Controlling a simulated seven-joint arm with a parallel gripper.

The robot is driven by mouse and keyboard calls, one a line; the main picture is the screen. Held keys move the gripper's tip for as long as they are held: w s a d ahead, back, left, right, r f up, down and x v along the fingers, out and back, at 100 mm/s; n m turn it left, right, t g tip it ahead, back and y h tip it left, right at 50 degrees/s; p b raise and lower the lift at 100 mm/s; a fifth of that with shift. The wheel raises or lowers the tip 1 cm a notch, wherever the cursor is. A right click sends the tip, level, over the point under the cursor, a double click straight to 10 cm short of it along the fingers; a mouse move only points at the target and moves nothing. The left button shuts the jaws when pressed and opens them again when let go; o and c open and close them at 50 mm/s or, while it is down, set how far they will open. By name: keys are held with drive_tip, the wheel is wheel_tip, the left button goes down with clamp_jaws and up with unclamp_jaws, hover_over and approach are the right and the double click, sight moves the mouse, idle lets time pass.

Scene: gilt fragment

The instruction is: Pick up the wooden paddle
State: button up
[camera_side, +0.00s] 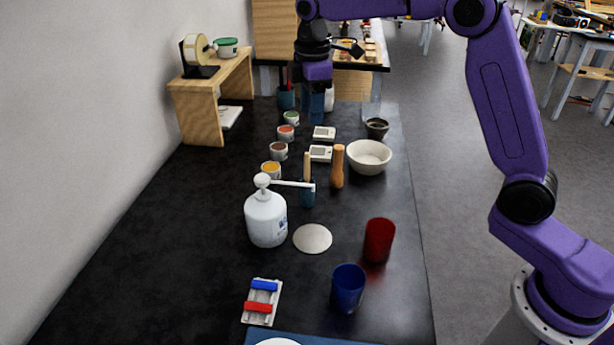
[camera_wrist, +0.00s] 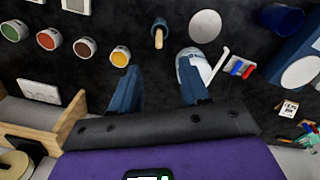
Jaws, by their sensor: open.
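Two wooden pieces show, and I cannot tell for sure which is the paddle. A light wooden stick (camera_side: 307,166) stands up out of a small dark blue cup (camera_side: 308,197) mid-table. This stick (camera_wrist: 159,38) also shows at the top middle of the wrist view. A thicker orange-brown wooden piece (camera_side: 338,168), narrower at its neck, stands upright just right of it. My gripper (camera_side: 313,112) is at the back of the table, pointing down, well behind both pieces. In the wrist view its blue fingers (camera_wrist: 160,82) are spread apart with nothing between them.
A white pump bottle (camera_side: 266,218) stands left of the blue cup. Small paint pots (camera_side: 271,170) line the left, with a white bowl (camera_side: 368,157) at right. Red (camera_side: 379,240) and blue (camera_side: 347,288) cups stand nearer. A wooden shelf (camera_side: 211,98) is at back left.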

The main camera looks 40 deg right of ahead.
approach(307, 170)
wheel_tip(307, 170, down, 5)
drive_tip(key=d, duration=0.1)
drive_tip(key=shift+w+a+f, duration=0.1)
drive_tip(key=shift+f, duration=0.85)
drive_tip(key=shift+w+a+f, duration=0.1)
drive_tip(key=shift+f, duration=0.85)
drive_tip(key=shift+w+a+f, duration=0.1)
drive_tip(key=shift+w+f, duration=0.05)
drive_tip(key=shift+f, duration=0.8)
clamp_jaws()
